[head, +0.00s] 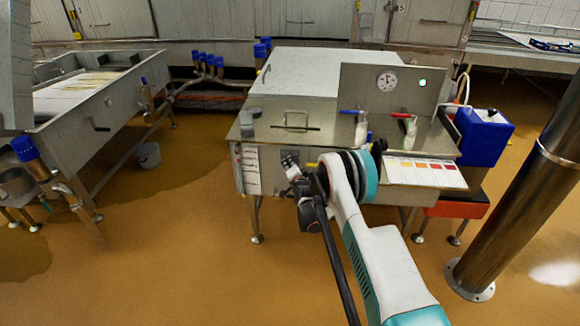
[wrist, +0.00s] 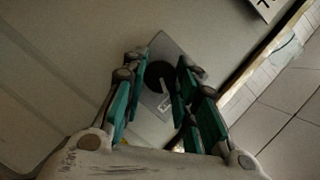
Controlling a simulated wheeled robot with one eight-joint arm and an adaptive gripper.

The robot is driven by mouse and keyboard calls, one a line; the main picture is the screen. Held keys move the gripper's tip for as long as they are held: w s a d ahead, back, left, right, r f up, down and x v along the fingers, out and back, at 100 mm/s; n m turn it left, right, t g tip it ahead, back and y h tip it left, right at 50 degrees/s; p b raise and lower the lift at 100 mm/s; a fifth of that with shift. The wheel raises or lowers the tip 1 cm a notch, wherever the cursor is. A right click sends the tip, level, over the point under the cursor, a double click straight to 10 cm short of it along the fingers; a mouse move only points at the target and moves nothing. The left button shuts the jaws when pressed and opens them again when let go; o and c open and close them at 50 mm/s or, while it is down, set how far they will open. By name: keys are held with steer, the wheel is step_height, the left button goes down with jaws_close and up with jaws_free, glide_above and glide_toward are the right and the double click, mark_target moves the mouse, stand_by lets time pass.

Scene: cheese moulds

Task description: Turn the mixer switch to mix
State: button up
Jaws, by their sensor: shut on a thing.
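The mixer switch (wrist: 157,74) is a round black knob with a light pointer, on a small grey plate (wrist: 170,54) in the wrist view. My gripper (wrist: 162,64) has its green-padded fingers on both sides of the knob and is shut on it. The fingers partly hide the plate. In the head view my gripper (head: 289,160) is at the front of the steel vat (head: 300,90), below its handle. The switch is too small and too covered there to make out.
A blue box (head: 483,137) and a steel column (head: 520,200) are at the right.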

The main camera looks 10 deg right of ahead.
stand_by(0.4)
steer(key=o, duration=1)
steer(key=shift+o, duration=0.2)
steer(key=shift+s, duration=0.1)
steer(key=s+r, duration=0.2)
steer(key=s, duration=0.9)
steer(key=shift+s+d, duration=0.15)
steer(key=shift+s, duration=0.2)
steer(key=shift+r, duration=0.15)
